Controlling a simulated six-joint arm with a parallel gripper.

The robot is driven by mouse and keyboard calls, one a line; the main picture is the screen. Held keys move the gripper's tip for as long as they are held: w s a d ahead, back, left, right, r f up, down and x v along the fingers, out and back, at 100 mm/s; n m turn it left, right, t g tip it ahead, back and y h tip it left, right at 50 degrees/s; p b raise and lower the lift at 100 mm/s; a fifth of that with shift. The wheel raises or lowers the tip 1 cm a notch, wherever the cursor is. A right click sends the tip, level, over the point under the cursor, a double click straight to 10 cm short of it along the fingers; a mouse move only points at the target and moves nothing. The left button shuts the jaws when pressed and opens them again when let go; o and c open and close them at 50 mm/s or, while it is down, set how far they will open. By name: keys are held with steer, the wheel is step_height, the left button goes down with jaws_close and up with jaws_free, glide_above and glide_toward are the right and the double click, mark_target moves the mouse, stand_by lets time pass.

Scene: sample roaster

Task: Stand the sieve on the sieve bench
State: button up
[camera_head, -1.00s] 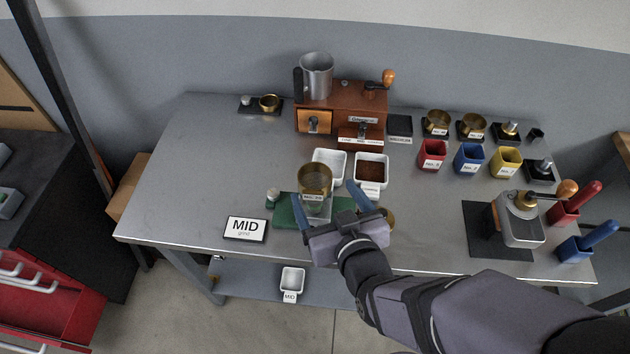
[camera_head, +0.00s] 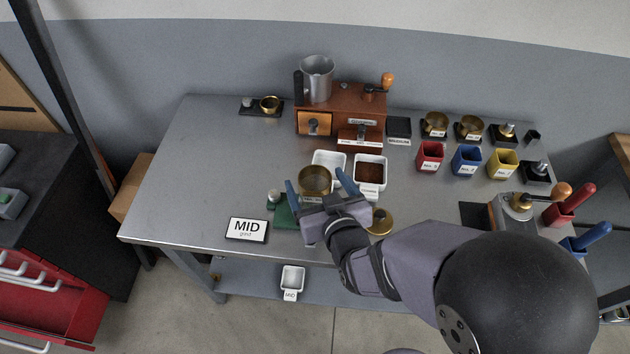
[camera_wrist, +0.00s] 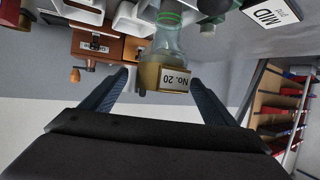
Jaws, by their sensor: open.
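The brass sieve (camera_head: 315,180), labelled No. 20, sits upright on top of a clear glass vessel (camera_wrist: 167,40) over a green board (camera_head: 284,216) near the front middle of the table. The sieve shows in the wrist view (camera_wrist: 174,78), upside down. My gripper (camera_head: 316,178) is open, with one blue finger on each side of the sieve. In the wrist view small gaps show between the fingers and the sieve, so I see no grip. No label in view names the sieve bench; the green board may be part of it.
Behind the sieve are a white tray (camera_head: 329,158) and a tray of brown grounds (camera_head: 369,172). A MID sign (camera_head: 247,230) lies to the left, a round brass piece (camera_head: 380,222) to the right. A grinder (camera_head: 347,105) stands behind.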

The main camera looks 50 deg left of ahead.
mark_target(315, 187)
steer(key=shift+x, duration=0.8)
steer(key=shift+c, duration=0.5)
steer(key=c, duration=1.2)
steer(key=shift+r, duration=0.1)
steer(key=shift+r+b, duration=0.45)
steer(key=shift+r, duration=4.5)
